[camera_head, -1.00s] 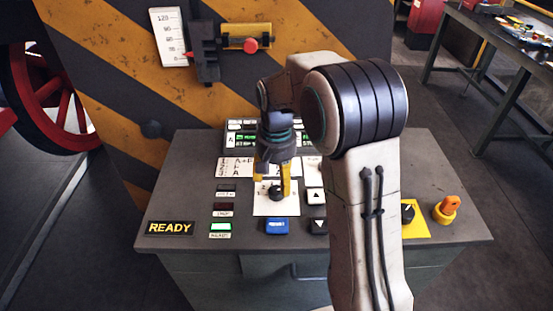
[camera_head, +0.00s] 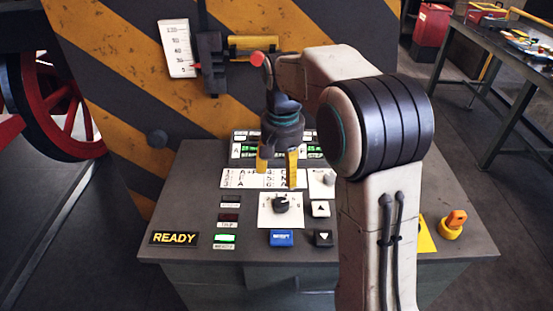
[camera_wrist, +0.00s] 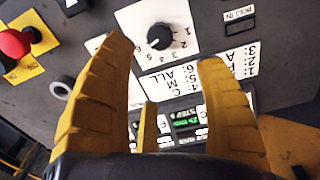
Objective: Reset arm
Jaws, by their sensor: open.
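My gripper (camera_head: 277,170) is open and empty above the grey control console (camera_head: 190,200). Its yellow fingers point down, just behind the black rotary knob (camera_head: 281,202) on its white numbered plate. In the wrist view the spread fingers (camera_wrist: 150,75) frame empty space, and the knob (camera_wrist: 160,36) lies beyond them, apart from both. My arm hides part of the console's right side.
The blue button (camera_head: 281,238), up-arrow button (camera_head: 320,209) and down-arrow button (camera_head: 323,238) sit near the knob. A striped wall (camera_head: 120,120) with a gauge (camera_head: 178,50) stands behind.

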